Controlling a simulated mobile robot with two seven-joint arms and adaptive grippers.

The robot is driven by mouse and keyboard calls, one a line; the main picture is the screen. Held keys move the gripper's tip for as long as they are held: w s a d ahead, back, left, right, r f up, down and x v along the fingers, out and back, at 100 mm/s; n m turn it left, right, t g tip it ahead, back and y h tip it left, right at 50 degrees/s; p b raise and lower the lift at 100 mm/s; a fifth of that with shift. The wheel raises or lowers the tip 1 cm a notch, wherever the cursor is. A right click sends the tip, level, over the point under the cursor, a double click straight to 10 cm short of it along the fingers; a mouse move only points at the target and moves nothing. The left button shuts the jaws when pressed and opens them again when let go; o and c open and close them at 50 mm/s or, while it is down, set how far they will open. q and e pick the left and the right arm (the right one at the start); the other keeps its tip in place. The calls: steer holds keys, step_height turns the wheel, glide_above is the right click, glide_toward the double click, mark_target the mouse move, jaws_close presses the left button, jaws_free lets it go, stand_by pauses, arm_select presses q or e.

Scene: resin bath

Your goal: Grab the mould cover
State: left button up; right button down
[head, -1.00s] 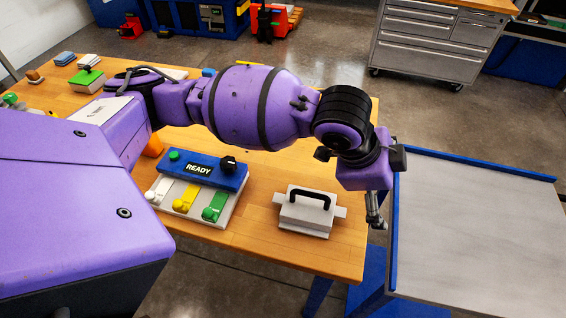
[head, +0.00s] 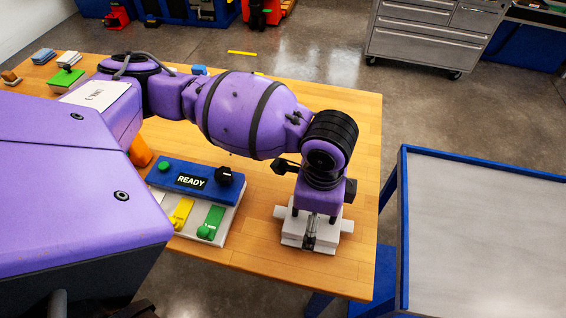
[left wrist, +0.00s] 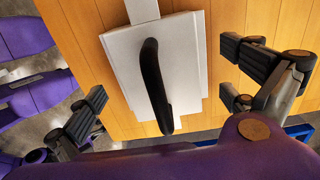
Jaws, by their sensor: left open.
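The mould cover is a pale grey block (head: 291,239) with a black handle, on the wooden table near its right front corner. In the head view my left gripper (head: 310,231) is over it and hides the handle and most of the block's middle. In the left wrist view the cover (left wrist: 188,60) lies below the gripper with its black handle (left wrist: 155,85) upright along the middle. My left gripper (left wrist: 168,92) is open, its fingers wide apart on either side of the handle, touching nothing that I can see. My right gripper is out of view.
The control box (head: 200,175) reading READY, with white, yellow and green levers before it, stands left of the cover. A blue-rimmed grey table (head: 480,240) stands to the right across a gap. Green and blue blocks (head: 66,80) lie at the far left.

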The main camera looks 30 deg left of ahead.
arm_select(q)
steer(key=shift+f, duration=0.8)
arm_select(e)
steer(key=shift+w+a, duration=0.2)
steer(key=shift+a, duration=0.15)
arm_select(q)
steer(key=shift+c, duration=0.5)
steer(key=c, duration=2.2)
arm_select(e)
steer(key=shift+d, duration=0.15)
arm_select(q)
steer(key=shift+o, duration=0.2)
